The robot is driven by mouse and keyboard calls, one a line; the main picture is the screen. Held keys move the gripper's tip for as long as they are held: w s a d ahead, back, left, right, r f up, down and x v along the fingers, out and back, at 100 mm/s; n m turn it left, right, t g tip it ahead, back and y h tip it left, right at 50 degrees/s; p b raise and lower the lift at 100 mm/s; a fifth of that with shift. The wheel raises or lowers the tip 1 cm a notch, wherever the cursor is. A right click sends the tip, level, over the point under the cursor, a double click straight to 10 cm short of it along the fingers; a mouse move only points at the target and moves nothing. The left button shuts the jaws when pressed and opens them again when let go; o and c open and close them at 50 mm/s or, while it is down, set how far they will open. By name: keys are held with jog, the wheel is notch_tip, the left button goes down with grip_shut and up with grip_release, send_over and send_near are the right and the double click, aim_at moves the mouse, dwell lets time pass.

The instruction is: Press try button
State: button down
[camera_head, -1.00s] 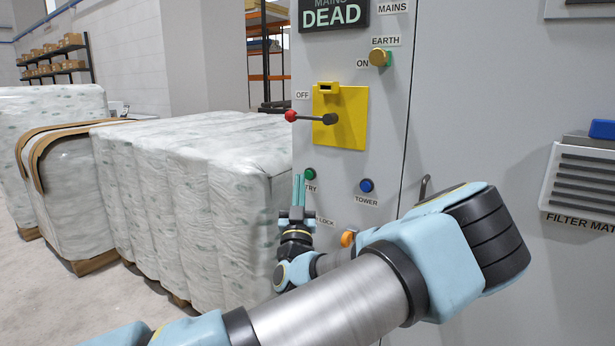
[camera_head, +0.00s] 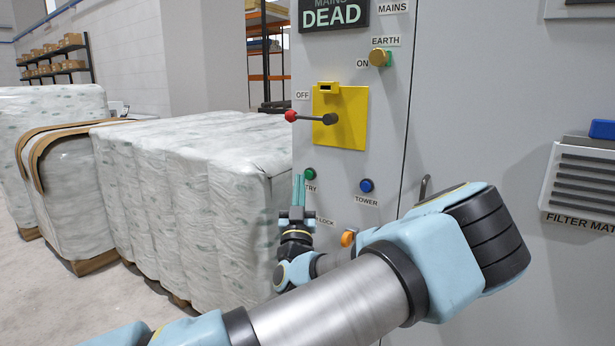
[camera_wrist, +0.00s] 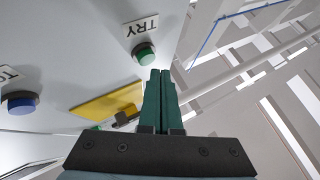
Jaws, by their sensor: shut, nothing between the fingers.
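The green TRY button (camera_head: 309,174) is on the grey cabinet face, below the yellow switch plate. In the wrist view the green button (camera_wrist: 145,54) is beside its TRY label (camera_wrist: 142,28). My gripper (camera_head: 298,177) is shut and empty, with its green fingers pointing up just left of the button in the head view. In the wrist view the fingertips (camera_wrist: 160,72) are close below and right of the button. A small gap shows between them there; I cannot tell the depth.
A blue TOWER button (camera_head: 366,185) is to the right. A red-tipped lever (camera_head: 311,117) on the yellow plate (camera_head: 349,103) sticks out above. An orange knob (camera_head: 347,238) is low behind my arm. Wrapped bales (camera_head: 190,190) stand at the left.

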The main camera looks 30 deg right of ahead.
jog(key=shift+d, duration=0.15)
jog(key=shift+w+d+b, duration=0.2)
jog(key=shift+d+b, duration=0.05)
jog(key=shift+b, duration=0.05)
jog(key=shift+w+d, duration=0.2)
jog(key=shift+d, duration=0.2)
dwell(1.0)
jog(key=shift+a, duration=0.15)
jog(key=shift+s+a+b, duration=0.3)
jog(key=shift+s+a, duration=0.15)
jog(key=shift+a, duration=0.2)
jog(key=s+a, duration=0.1)
jog(key=a, duration=0.1)
jog(key=s+a, duration=0.1)
jog(key=a, duration=0.1)
jog(key=shift+s+a, duration=0.2)
dwell(0.3)
dwell(0.7)
